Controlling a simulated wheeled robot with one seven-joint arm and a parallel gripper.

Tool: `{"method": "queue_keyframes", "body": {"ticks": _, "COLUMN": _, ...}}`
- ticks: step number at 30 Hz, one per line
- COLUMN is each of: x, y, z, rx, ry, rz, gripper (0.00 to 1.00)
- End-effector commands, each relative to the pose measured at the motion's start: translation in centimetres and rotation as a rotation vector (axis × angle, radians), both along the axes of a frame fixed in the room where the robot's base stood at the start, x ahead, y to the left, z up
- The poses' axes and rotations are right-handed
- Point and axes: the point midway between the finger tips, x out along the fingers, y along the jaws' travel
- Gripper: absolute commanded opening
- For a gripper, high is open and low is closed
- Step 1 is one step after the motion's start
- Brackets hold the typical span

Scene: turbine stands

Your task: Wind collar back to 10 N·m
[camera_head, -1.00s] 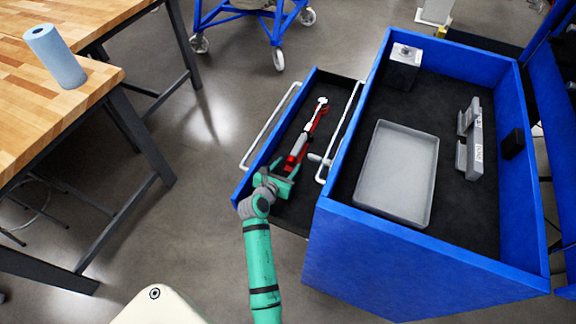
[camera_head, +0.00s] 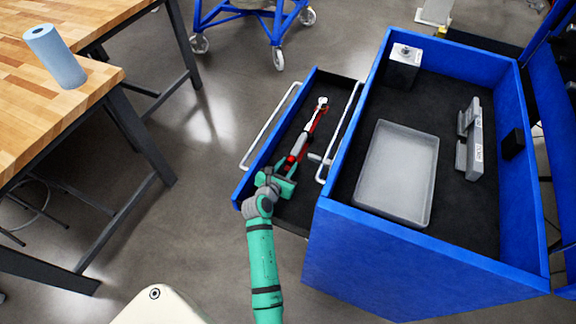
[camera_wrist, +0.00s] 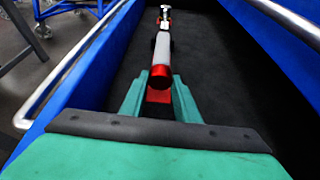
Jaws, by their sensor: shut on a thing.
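A torque wrench (camera_head: 311,130) with a red and silver body lies lengthwise in the open blue drawer (camera_head: 247,190), its head toward the far end. My gripper (camera_head: 285,180) is at the near end of the wrench. In the wrist view the green fingers (camera_wrist: 158,98) are shut around the red collar (camera_wrist: 160,90) at the wrench's near end. The grey handle and silver head of the wrench (camera_wrist: 162,45) stretch away from me. The scale marks on the wrench are too small to read.
The blue cabinet top (camera_head: 400,255) beside the drawer holds a grey tray (camera_head: 395,175), a grey block with a post (camera_head: 403,68) and a grey bracket-like part (camera_head: 470,140). White handles (camera_head: 340,130) run along the drawer. A wooden bench (camera_head: 50,100) with a paper roll stands left.

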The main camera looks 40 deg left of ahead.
Motion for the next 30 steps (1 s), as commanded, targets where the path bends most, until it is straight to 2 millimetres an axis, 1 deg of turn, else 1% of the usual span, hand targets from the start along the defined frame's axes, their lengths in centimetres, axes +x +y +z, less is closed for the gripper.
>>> {"method": "queue_keyframes", "body": {"ticks": 18, "x": 0.09, "y": -0.47, "z": -0.15, "rx": 0.440, "ry": 0.105, "rz": -0.001, "gripper": 0.06}}
{"method": "queue_keyframes", "body": {"ticks": 24, "x": 0.08, "y": -0.46, "z": -0.17, "rx": 0.535, "ry": 0.128, "rz": 0.000, "gripper": 0.06}}
{"method": "queue_keyframes", "body": {"ticks": 30, "x": 0.08, "y": -0.48, "z": -0.21, "rx": 0.582, "ry": 0.139, "rz": 0.000, "gripper": 0.06}}
